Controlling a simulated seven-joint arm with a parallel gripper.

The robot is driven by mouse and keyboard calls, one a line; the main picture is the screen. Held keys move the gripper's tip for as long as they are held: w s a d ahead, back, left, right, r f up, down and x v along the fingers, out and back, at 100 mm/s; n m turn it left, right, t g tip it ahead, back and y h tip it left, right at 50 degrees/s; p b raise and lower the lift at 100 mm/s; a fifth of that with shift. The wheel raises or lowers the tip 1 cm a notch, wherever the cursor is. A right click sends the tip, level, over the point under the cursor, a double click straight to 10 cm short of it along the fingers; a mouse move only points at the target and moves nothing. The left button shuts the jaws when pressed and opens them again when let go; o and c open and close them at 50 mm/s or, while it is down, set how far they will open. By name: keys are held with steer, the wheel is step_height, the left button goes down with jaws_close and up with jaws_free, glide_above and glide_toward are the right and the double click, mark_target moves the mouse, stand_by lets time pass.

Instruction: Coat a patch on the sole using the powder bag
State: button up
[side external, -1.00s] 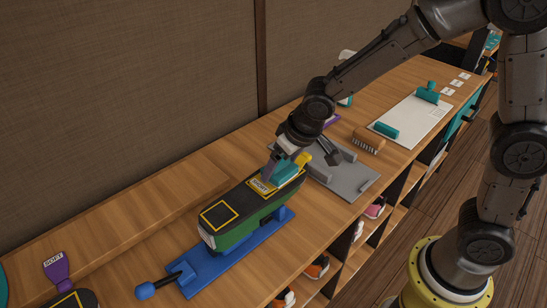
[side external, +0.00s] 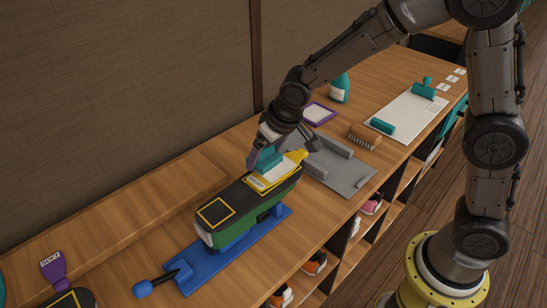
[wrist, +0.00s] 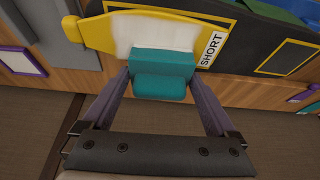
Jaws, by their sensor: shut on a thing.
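The dark sole (side external: 239,191) faces up on an upturned green shoe, held on a blue stand (side external: 191,275). My gripper is shut on a teal block-like piece (wrist: 162,65), probably the powder bag, between both fingers. The piece is over the edge of the white area; I cannot tell whether it touches. A second yellow outline (side external: 215,212) marks bare dark sole.
A grey tray (side external: 345,176), a brush (side external: 364,137), a purple frame (side external: 319,113) and a teal bottle (side external: 339,88) stand beyond the shoe. A white board (side external: 408,116) holds teal tools. A purple SOFT tool (side external: 55,270) lies at left. A blue lever knob (side external: 142,289) sticks out in front.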

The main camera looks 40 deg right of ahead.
steer(key=shift+w+d, duration=0.25)
steer(key=shift+w, duration=0.05)
steer(key=shift+d, duration=0.8)
steer(key=shift+s+d, duration=0.15)
steer(key=shift+s, duration=3.4)
steer(key=shift+w, duration=3.55)
steer(key=shift+r, duration=4.05)
